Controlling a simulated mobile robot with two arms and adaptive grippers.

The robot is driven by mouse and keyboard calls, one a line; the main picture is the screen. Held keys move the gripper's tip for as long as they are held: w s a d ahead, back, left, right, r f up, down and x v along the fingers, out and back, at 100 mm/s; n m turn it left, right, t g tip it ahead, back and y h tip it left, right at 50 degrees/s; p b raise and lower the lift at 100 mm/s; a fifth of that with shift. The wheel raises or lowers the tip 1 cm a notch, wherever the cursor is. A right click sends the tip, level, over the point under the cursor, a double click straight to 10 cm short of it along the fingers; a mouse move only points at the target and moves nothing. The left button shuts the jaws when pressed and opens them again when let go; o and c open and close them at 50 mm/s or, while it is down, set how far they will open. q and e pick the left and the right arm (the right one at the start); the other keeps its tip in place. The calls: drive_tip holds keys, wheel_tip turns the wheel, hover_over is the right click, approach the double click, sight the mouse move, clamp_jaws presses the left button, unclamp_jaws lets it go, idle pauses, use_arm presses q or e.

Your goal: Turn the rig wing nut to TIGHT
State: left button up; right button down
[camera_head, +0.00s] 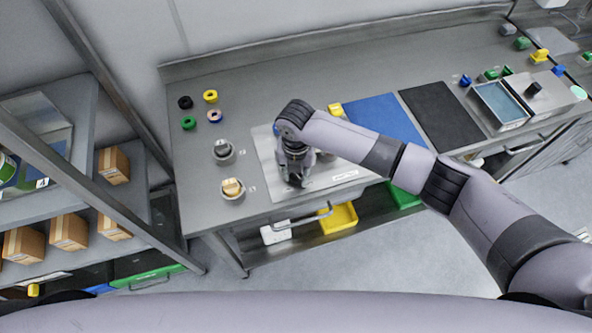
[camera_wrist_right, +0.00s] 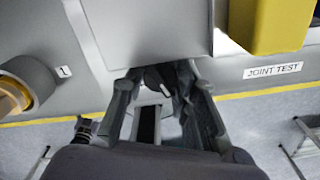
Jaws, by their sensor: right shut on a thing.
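The joint test rig stands on a pale metal plate (camera_head: 268,172) on the bench, with a JOINT TEST label (camera_wrist_right: 272,70) in the wrist view. My right gripper (camera_head: 295,180) points down over the plate in the head view, and my wrist and fingers hide most of the rig. In the wrist view my right gripper (camera_wrist_right: 160,85) is shut on a small part below a grey block (camera_wrist_right: 150,30). That part, the wing nut (camera_wrist_right: 154,78), is mostly hidden, so its turn angle cannot be read. My left gripper is not in view.
Left of the plate are two round holders, one with a grey fitting (camera_head: 222,149), one with a tan fitting (camera_head: 232,187). Several coloured rings (camera_head: 211,97) lie behind them. A blue mat (camera_head: 385,118) and black mat (camera_head: 441,115) lie to the right. A shelf with boxes (camera_head: 69,232) stands left.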

drive_tip(key=shift+r+m+p, duration=0.1)
drive_tip(key=shift+m+p, duration=0.35)
drive_tip(key=shift+m, duration=0.75)
drive_tip(key=c, duration=1.3)
unclamp_jaws()
